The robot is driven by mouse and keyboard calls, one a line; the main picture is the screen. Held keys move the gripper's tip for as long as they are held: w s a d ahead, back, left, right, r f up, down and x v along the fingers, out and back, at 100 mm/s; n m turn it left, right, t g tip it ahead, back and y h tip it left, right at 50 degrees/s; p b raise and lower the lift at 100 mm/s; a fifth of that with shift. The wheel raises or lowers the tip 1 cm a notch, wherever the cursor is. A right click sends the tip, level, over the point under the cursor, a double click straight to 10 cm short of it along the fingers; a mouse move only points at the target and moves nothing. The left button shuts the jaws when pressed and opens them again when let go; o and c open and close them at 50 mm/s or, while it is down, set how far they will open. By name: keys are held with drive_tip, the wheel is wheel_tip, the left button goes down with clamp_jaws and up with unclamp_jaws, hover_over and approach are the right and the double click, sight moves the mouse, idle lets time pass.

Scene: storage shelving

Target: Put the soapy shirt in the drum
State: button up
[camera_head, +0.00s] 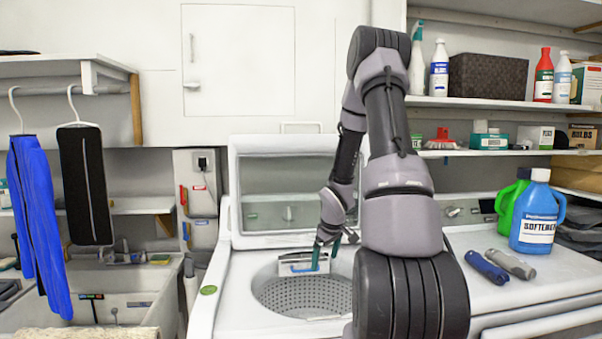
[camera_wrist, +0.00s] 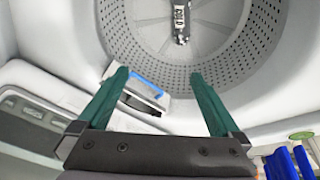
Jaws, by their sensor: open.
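The washing machine's lid is up, and its round perforated drum (camera_head: 285,296) lies open in the middle of the head view. The drum (camera_wrist: 130,45) fills the top of the wrist view, with a metal post at its centre and no cloth in the part that shows. My gripper (camera_head: 328,250) is above the back of the drum opening. In the wrist view my gripper (camera_wrist: 159,73) has its two green fingers wide apart, with nothing between them. I cannot pick out a soapy shirt for certain; a blue garment (camera_head: 40,220) hangs at the left.
A sink (camera_head: 125,305) is at the lower left, with a beige cloth-like thing (camera_head: 80,333) at its front. A black garment (camera_head: 85,185) hangs nearby. A blue softener jug (camera_head: 538,212) and two small bottles (camera_head: 498,265) are on the right-hand machine. The raised lid (camera_head: 285,190) stands behind the drum.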

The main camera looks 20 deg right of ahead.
drive_tip(key=s+a+r+m+h, duration=0.1)
drive_tip(key=s+a+r, duration=0.1)
drive_tip(key=r, duration=0.5)
drive_tip(key=s+a+r+m, duration=0.1)
drive_tip(key=a+r, duration=0.1)
drive_tip(key=r, duration=0.5)
drive_tip(key=s+a+r+m+t+y, duration=0.1)
drive_tip(key=s+a+r+m, duration=0.2)
drive_tip(key=s+a+r, duration=0.4)
drive_tip(key=s+a+r+m+t+y, duration=0.2)
drive_tip(key=s+a+r, duration=0.6)
drive_tip(key=s+r, duration=0.4)
drive_tip(key=shift+s+r+m+y, duration=0.15)
drive_tip(key=shift+s+m+y, duration=0.2)
drive_tip(key=shift+s, duration=0.4)
drive_tip(key=shift+d, duration=0.1)
